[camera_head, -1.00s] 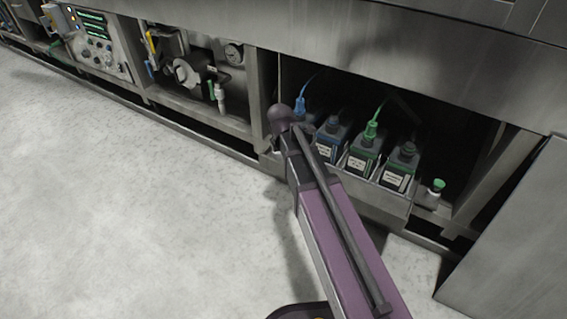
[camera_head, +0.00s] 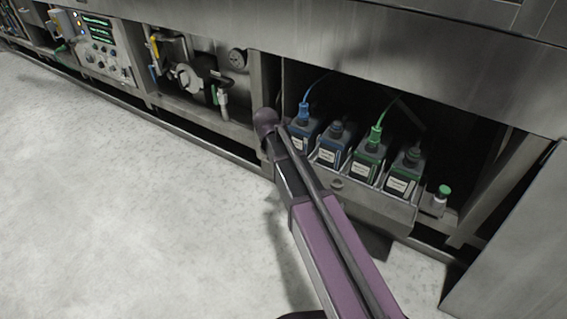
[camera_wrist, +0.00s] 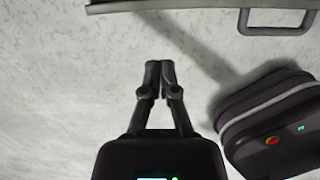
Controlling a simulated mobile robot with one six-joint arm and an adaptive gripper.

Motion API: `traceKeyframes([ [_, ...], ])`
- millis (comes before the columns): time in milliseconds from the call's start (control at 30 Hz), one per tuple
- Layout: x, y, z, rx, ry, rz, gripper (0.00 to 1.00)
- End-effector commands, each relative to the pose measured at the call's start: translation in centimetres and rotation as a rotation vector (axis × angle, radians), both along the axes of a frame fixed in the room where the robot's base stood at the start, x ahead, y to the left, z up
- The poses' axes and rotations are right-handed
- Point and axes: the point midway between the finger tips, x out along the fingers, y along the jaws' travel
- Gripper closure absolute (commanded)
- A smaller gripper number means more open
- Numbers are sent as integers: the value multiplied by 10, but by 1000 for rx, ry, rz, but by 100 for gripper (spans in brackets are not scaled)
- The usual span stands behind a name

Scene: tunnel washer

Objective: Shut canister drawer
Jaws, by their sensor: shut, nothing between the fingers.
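The canister drawer (camera_head: 375,207) stands out of its bay under the machine in the head view. Several dark canisters with blue or green caps and white labels stand in it. The wrist view shows a metal edge (camera_wrist: 190,4) along the top, apparently the drawer front, with a grey loop handle (camera_wrist: 277,29) at right. My gripper (camera_wrist: 160,66) is shut and empty over the floor. In that picture its tips lie below the edge and left of the handle, apart from both. In the head view my purple arm crosses the drawer's left side and I cannot make out the gripper.
A small green-capped bottle (camera_head: 440,199) stands right of the drawer. A metal panel (camera_head: 515,240) closes off the right. Bays with a valve and gauge (camera_head: 238,59) and a control panel (camera_head: 100,47) lie left. The pale floor (camera_head: 130,200) at left is clear.

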Motion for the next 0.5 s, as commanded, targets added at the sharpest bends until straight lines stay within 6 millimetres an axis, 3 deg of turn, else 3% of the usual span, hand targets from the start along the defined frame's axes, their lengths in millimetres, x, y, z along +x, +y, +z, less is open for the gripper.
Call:
traceKeyframes([
  [500, 5, -4, -27, 1, 0, -3, 100],
])
